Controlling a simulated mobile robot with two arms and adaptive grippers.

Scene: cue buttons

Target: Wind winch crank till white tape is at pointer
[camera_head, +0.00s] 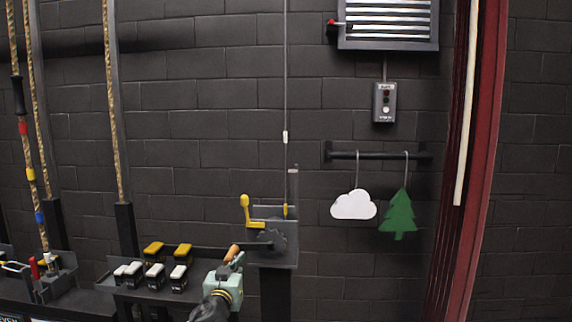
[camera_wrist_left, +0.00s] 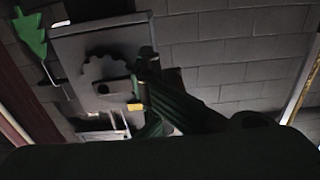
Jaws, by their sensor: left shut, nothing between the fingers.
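The winch (camera_head: 275,240) is a grey plate with a dark toothed wheel on the brick wall; both also show in the wrist view (camera_wrist_left: 85,50). The white tape (camera_head: 285,137) is on the thin vertical cable. A small yellow mark (camera_head: 285,211), perhaps the pointer, stands below it, at the winch top. My right gripper is not in view.
A yellow lever (camera_head: 247,212) stands at the winch's left. A ledge with white and yellow-topped blocks (camera_head: 153,250) is left of my gripper. A white cloud (camera_head: 353,205) and a green tree (camera_head: 398,215) hang at right. A control box (camera_head: 384,102) is above them.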

